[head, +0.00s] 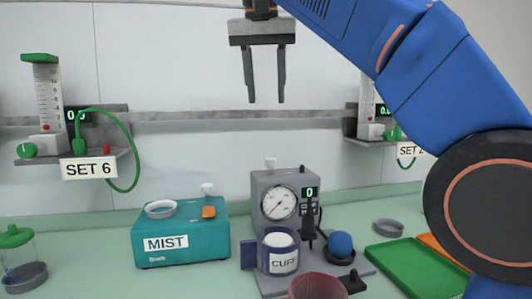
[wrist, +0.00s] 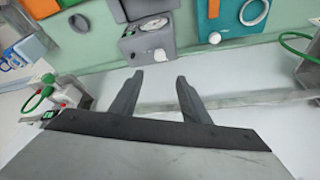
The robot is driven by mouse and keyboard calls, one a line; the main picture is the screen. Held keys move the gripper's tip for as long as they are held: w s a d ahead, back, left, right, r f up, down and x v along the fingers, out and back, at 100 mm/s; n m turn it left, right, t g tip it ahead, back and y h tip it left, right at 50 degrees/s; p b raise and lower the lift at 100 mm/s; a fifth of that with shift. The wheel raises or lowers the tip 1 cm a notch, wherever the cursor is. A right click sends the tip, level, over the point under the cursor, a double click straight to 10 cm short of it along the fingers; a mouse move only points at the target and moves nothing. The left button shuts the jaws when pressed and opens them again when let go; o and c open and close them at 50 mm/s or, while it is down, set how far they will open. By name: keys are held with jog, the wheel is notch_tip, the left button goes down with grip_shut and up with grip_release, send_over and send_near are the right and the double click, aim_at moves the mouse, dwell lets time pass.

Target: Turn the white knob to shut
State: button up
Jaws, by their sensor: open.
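My gripper (head: 266,100) is open and empty, pointing down in the air above the grey gauge unit (head: 263,205). A small white knob (head: 270,163) stands on top of that unit, below my fingers and apart from them. Another white knob (head: 208,189) stands on the teal MIST box (head: 182,252), to the left. In the wrist view my open fingers (wrist: 159,76) point toward the gauge unit's knob (wrist: 160,55); the MIST box knob (wrist: 214,38) is to its right. I cannot tell which way either knob is turned.
A green tray (head: 401,264) lies at right. A wall rail (head: 230,115) runs behind, with the SET 6 flowmeter (head: 48,105) at left.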

aim_at(270, 159)
jog(key=x, duration=1.7)
jog(key=shift+s, duration=0.1)
jog(key=c, duration=1)
